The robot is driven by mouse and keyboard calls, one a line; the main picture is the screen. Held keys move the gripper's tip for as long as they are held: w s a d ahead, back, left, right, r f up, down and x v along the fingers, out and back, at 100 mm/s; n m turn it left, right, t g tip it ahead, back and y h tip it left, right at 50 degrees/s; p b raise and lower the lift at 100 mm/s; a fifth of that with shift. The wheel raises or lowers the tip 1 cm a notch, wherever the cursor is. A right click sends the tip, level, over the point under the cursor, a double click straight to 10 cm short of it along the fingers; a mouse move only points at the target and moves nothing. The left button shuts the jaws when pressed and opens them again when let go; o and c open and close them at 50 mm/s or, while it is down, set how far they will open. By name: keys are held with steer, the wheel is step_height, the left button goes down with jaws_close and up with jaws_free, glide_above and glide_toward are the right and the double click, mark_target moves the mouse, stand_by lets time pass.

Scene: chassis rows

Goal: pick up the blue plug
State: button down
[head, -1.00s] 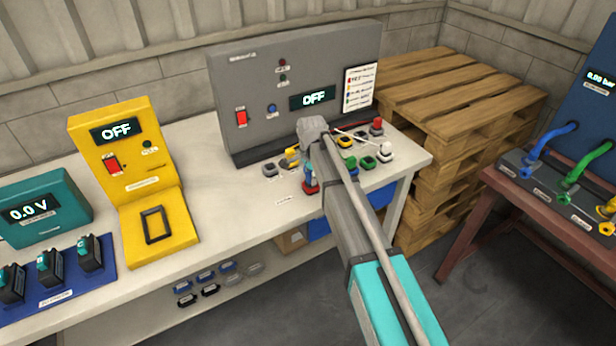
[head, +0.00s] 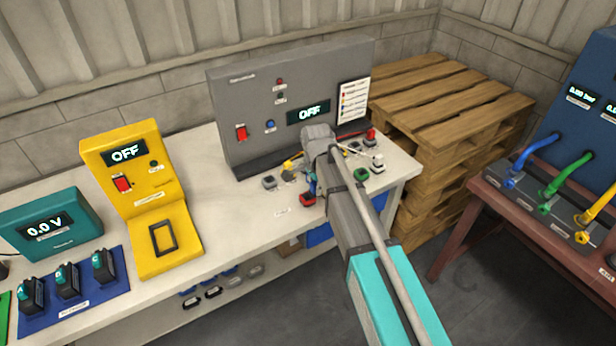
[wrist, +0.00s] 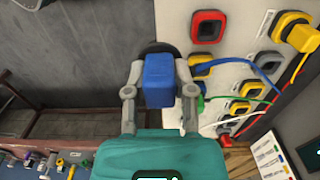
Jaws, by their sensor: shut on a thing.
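The blue plug (wrist: 159,82) is between the two fingers of my gripper (wrist: 159,68) in the wrist view. The fingers are shut on its left and right sides. A dark round shape shows just behind the plug; I cannot tell whether the two touch. In the head view my arm reaches over the front of the grey panel (head: 245,100), and its links largely hide the gripper. A small patch of blue and red shows beside the arm there; I cannot tell which part is the plug.
Coloured sockets and plugs, including a red socket (wrist: 208,27) and a yellow plug (wrist: 297,35), lie close by with loose cables. A yellow tester (head: 130,165) and a teal meter (head: 50,222) stand left on the bench. Wooden pallets (head: 450,95) stand right.

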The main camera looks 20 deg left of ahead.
steer(key=s+d+r+p, duration=0.2)
steer(key=s+d, duration=0.1)
steer(key=s, duration=0.2)
steer(key=shift+d+r, duration=0.3)
stand_by(0.4)
